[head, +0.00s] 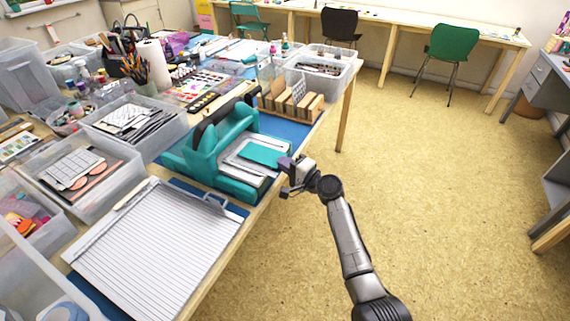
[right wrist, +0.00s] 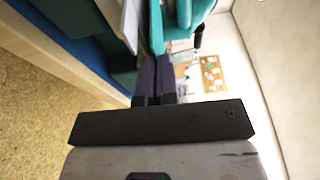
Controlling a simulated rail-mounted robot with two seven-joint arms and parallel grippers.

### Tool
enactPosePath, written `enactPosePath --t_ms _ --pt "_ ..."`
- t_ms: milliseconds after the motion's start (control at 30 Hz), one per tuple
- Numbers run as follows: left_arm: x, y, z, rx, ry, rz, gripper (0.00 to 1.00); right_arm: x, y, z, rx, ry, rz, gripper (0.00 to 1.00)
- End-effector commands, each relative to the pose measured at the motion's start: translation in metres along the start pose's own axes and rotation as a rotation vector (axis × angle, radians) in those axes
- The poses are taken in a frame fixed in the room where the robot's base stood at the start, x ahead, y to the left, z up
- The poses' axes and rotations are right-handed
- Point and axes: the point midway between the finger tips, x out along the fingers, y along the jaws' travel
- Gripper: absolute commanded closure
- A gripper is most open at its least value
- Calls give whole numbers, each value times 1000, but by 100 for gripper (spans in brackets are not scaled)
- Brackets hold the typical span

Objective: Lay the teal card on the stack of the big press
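The big press (head: 207,152) is a teal machine with a dark handle, standing at the right edge of the work table. Its stack (head: 236,171) of pale flat plates lies on the press bed. The teal card (head: 262,152) is over the right part of the stack, roughly flat; I cannot tell whether it touches the stack. My right gripper (head: 288,165) is at the card's right edge. In the right wrist view its two dark fingers (right wrist: 154,78) are closed around the card (right wrist: 156,28), seen edge-on. My left gripper is not in view.
A ribbed white board (head: 150,250) lies in front of the press. A wooden rack (head: 292,103) stands behind it. Clear bins (head: 130,125) crowd the left of the table. Open floor (head: 430,180) lies to the right of the table edge.

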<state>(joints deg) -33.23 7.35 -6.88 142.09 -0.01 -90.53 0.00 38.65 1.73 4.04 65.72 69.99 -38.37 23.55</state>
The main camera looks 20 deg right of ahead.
Motion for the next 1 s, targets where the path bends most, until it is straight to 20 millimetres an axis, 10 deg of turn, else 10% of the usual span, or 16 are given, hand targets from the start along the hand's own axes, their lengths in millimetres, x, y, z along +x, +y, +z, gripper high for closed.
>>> enactPosePath --t_ms 1000 --pt "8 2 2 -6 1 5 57 0 8 0 -1 0 0 100"
